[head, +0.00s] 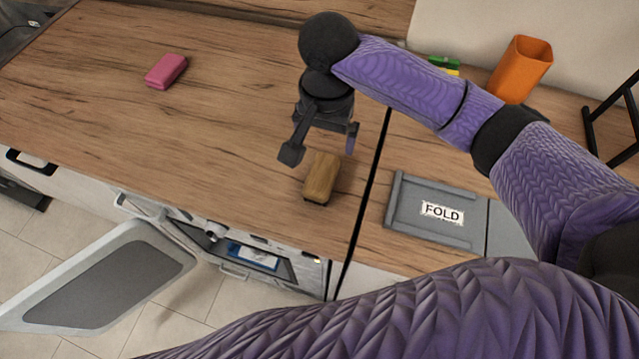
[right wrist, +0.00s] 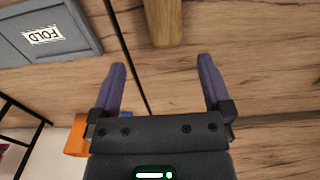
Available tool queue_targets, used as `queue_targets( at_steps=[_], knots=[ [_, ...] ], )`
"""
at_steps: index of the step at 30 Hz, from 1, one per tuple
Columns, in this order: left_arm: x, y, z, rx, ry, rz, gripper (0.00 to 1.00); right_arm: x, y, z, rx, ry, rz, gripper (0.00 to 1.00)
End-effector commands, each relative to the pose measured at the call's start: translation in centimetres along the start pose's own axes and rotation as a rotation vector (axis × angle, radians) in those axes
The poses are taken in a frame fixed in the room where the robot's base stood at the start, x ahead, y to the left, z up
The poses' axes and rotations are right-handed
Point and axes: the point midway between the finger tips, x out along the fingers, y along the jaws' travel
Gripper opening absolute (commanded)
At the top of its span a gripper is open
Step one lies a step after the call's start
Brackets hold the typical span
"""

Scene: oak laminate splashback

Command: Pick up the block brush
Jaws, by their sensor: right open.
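The block brush (head: 321,178), a tan wooden block, lies on the wooden worktop near its front edge in the head view. In the right wrist view the block brush (right wrist: 163,22) shows at the top middle, partly cut off by the frame. Its bristles cannot be made out. My right gripper (head: 321,148) is open and empty, above the worktop just behind the brush. In the right wrist view my right gripper (right wrist: 161,65) has its two purple fingers apart, with the brush beyond the tips and roughly between their lines. My left gripper is not in view.
A grey tray labelled FOLD (head: 432,236) lies right of the brush, past a dark seam. A pink block (head: 166,71) lies at the back left. An orange cup (head: 520,69) and black rack (head: 588,130) stand right. An open door (head: 100,285) hangs below the worktop.

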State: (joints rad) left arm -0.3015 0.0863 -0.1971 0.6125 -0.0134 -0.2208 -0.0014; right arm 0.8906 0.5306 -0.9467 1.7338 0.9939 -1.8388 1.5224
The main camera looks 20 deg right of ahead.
Motion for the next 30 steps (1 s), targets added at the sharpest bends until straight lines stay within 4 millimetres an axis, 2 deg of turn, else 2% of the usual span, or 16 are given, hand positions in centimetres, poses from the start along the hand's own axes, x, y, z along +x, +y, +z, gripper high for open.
queue_targets(
  at_steps=[1,3,13,19,22,28,29,30],
  knots=[
    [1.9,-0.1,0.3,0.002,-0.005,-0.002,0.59,2.1,0.0,0.0,0.0,-0.004,0.002,1.0],
    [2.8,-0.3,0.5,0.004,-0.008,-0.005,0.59,3.0,0.0,0.0,0.0,-0.005,0.003,1.0],
    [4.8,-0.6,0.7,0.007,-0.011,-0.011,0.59,8.1,0.0,0.0,0.0,-0.007,0.005,1.0],
    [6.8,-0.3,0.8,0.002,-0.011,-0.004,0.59,12.2,-0.4,-0.3,0.0,-0.006,0.005,1.0],
    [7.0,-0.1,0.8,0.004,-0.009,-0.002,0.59,13.0,-0.4,-0.2,-0.001,-0.004,0.005,1.0],
    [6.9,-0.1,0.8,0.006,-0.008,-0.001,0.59,12.9,-0.4,-0.3,-0.001,-0.004,0.003,1.0],
    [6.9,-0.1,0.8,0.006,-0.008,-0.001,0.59,12.9,-0.4,-0.3,-0.001,-0.004,0.003,0.96],
    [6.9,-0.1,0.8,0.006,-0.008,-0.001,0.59,12.9,-0.4,-0.3,-0.001,-0.004,0.003,0.87]
  ],
)
